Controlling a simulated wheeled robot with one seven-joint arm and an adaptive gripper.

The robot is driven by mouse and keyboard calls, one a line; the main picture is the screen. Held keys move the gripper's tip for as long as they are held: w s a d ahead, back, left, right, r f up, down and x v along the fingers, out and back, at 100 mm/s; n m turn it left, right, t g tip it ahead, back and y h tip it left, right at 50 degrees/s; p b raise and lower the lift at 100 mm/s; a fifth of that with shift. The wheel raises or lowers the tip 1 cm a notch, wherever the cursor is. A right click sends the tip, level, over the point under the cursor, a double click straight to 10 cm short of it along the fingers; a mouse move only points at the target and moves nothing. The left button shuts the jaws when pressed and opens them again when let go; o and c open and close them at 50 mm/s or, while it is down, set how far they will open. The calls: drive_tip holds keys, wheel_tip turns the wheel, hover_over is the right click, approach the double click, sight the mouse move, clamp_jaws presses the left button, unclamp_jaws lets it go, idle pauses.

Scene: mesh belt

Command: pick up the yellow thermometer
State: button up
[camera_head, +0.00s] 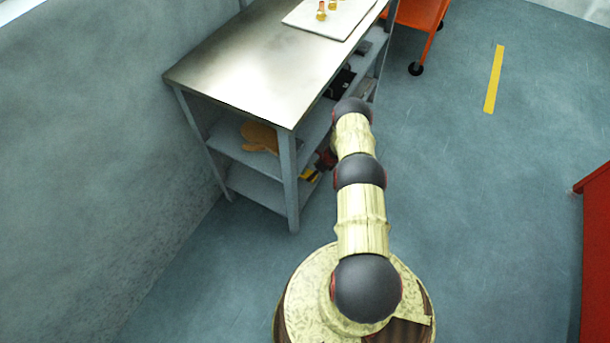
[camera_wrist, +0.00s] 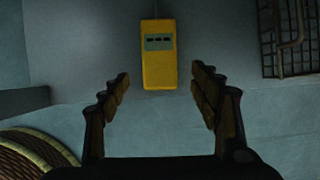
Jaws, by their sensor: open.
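The yellow thermometer (camera_wrist: 160,72) is a slim yellow block with a grey display showing dark marks. In the wrist view it is at the top middle, beyond and between the open fingertips of my gripper (camera_wrist: 160,80). No finger is seen touching it. In the head view, a small yellow patch (camera_head: 309,175) shows at the lower shelf beside my arm; it seems to be the thermometer, partly hidden. My gripper's fingers are mostly hidden by my arm in the head view.
A metal-topped shelf unit (camera_head: 270,60) stands against the wall, its posts close to my arm. A tan mitt-like item (camera_head: 258,137) lies on a shelf. A dark wire rack (camera_wrist: 290,40) is at the wrist view's upper right. Open floor (camera_head: 470,190) lies right.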

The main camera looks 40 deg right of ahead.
drive_tip(key=b+x, duration=0.1)
drive_tip(key=x, duration=0.3)
drive_tip(key=shift+s+b, duration=0.15)
drive_tip(key=shift+b, duration=0.2)
drive_tip(key=shift+c, duration=0.8)
drive_tip(key=c, duration=1.1)
drive_tip(key=shift+r, duration=0.15)
drive_tip(key=shift+c, duration=0.4)
